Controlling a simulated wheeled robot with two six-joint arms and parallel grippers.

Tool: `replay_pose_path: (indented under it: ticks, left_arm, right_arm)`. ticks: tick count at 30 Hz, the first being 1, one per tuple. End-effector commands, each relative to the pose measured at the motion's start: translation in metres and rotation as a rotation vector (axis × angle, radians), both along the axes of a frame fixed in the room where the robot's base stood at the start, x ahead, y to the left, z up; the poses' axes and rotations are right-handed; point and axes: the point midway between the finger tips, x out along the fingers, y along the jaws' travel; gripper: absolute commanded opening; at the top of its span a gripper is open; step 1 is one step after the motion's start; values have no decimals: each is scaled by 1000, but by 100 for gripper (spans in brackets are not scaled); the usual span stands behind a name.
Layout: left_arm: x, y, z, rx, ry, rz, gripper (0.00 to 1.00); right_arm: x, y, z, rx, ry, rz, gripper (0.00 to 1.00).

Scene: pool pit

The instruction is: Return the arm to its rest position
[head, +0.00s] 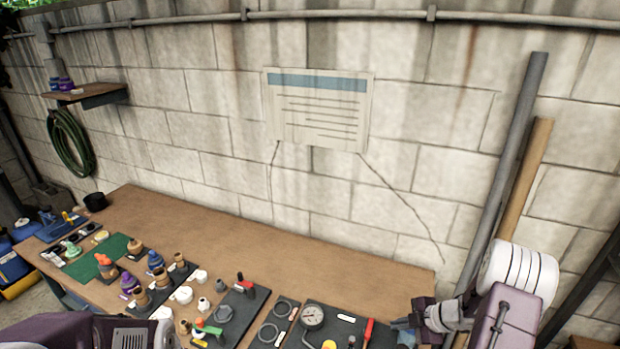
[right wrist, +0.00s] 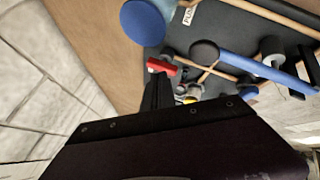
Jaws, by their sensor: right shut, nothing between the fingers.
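My right arm (head: 500,318) comes in at the lower right of the head view. My right gripper (head: 402,324) is at the right end of the bench, close to a dark tool mat. Its fingers are shut with nothing between them. In the right wrist view the dark closed fingers (right wrist: 158,92) point toward the mat, near a red-handled tool (right wrist: 161,67).
The wooden bench (head: 200,225) stands along a block wall and its back half is clear. Dark mats (head: 335,318) with a gauge (head: 312,316), fittings and tools cover its front. A grey pipe (head: 507,165) and a wooden pole (head: 527,180) lean on the wall at right.

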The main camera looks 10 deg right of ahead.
Motion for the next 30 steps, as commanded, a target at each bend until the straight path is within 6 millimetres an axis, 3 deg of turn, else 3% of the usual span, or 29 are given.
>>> replay_pose_path:
  ticks: [2,5,8,11,14,17,21,24,27,30]
  left_arm:
    - [0,0,-17,0,0,0,36]
    - [0,0,-36,0,0,0,36]
    - [0,0,-58,0,1,0,36]
    - [0,0,-69,0,1,0,36]
    - [0,0,-78,0,0,0,36]
    - [0,0,-85,0,0,0,36]
    - [0,0,-85,0,0,0,36]
    - [0,0,-84,0,0,0,36]
    - [0,0,-84,0,0,0,36]
    - [0,0,-84,0,0,0,36]
  right_arm:
    - [24,25,7,-39,-48,89,0]
    - [53,79,37,-72,-134,185,0]
    - [80,131,73,-83,-220,75,0]
    - [81,151,95,-62,-224,-145,0]
    - [61,155,98,-15,-159,-396,0]
    - [21,151,85,43,-26,-665,0]
    - [-57,143,53,114,257,-1052,0]
    - [-103,145,34,134,449,-1251,0]
    - [-133,152,25,144,580,-1371,0]
    - [-145,155,24,136,640,-1419,0]
